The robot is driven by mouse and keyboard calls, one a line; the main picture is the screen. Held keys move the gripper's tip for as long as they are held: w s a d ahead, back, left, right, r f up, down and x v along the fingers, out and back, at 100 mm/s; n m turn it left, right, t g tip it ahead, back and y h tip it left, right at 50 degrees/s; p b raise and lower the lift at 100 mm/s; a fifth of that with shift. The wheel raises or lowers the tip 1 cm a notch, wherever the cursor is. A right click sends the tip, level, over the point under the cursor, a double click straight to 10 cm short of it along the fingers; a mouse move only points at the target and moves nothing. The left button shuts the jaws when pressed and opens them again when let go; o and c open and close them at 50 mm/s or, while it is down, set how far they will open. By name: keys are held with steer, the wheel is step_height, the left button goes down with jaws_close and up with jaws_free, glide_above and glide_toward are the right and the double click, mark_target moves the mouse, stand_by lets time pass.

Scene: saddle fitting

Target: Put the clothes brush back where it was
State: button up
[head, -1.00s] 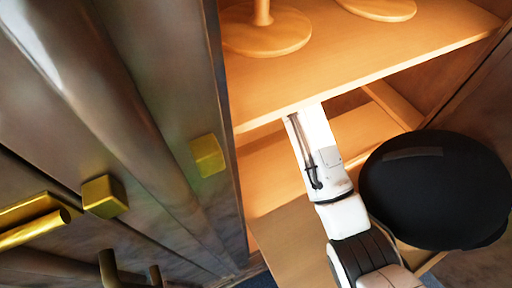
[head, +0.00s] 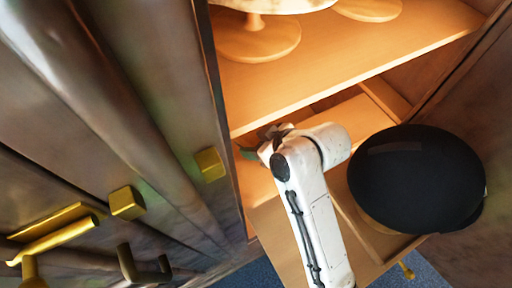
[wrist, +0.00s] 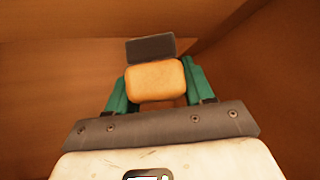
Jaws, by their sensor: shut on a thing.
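The clothes brush shows in the wrist view as an orange-tan wooden block (wrist: 155,82) with a dark grey part (wrist: 150,47) beyond it. My gripper (wrist: 156,92) has its green fingers on both sides of the block and is shut on it. In the head view only a bit of my green gripper (head: 249,153) shows, at the left of the opening below the upper shelf. The brush cannot be made out there; my white arm hides that spot.
An upper wooden shelf (head: 340,62) bears round-footed stands (head: 262,40). A black rounded thing like a hat (head: 418,178) sits to the right of my arm, over a wooden drawer or tray. A dark door with brass fittings (head: 127,202) fills the left side.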

steer(key=shift+f, duration=1.75)
steer(key=shift+f, duration=0.1)
steer(key=o, duration=1.2)
steer(key=shift+f, duration=0.1)
steer(key=shift+r, duration=0.3)
steer(key=v, duration=1.2)
steer(key=shift+f+p, duration=0.1)
steer(key=shift+p, duration=0.2)
